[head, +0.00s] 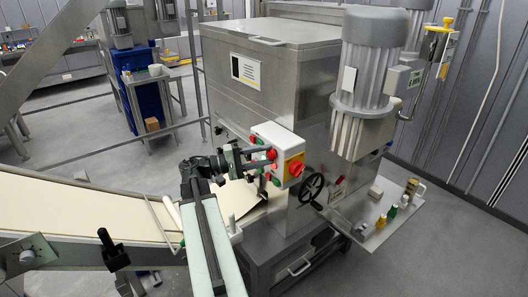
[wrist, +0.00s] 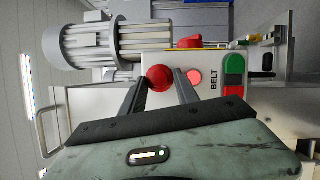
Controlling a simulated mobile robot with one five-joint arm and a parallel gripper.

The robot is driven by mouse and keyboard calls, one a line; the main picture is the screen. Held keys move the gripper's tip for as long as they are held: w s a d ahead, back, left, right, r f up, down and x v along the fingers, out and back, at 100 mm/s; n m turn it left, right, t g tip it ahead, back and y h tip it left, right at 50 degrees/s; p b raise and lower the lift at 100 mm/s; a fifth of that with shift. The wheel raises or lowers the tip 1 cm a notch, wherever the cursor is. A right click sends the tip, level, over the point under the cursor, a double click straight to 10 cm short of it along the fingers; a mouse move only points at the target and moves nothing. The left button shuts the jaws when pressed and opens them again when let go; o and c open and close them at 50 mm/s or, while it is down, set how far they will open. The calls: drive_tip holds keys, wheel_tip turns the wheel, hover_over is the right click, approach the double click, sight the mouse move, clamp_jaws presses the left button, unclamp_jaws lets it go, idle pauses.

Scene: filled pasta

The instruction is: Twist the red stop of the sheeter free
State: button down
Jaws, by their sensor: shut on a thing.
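The red stop (wrist: 158,78) is a round red knob on the sheeter's control box (wrist: 214,62). In the wrist view it sits between the two fingertips of my gripper (wrist: 160,80), which is shut on it. In the head view my gripper (head: 262,160) reaches the front of the white control box (head: 277,142), with the red stop (head: 271,154) at its fingertips. The fingers hide part of the box's face there. I cannot tell how far the stop is turned.
A red rotary switch on yellow (head: 296,170) is close beside. The wrist view shows a lit red button (wrist: 194,77) beside the right finger and a green button (wrist: 233,64) near the word BELT. A black handwheel (head: 312,187) and a conveyor belt (head: 90,205) are nearby.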

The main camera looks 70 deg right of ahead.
drive_tip(key=shift+w+r+m+t+y+p, duration=0.15)
drive_tip(key=shift+m+t+y+p, duration=0.15)
drive_tip(key=shift+m+p, duration=0.6)
drive_tip(key=shift+s+r+m+t+y+p, duration=0.15)
drive_tip(key=shift+m+t+p, duration=0.25)
drive_tip(key=shift+m+p, duration=0.5)
drive_tip(key=shift+w+m, duration=0.1)
drive_tip(key=shift+m, duration=0.2)
drive_tip(key=c, duration=0.9)
unclamp_jaws()
drive_tip(key=shift+f, duration=0.1)
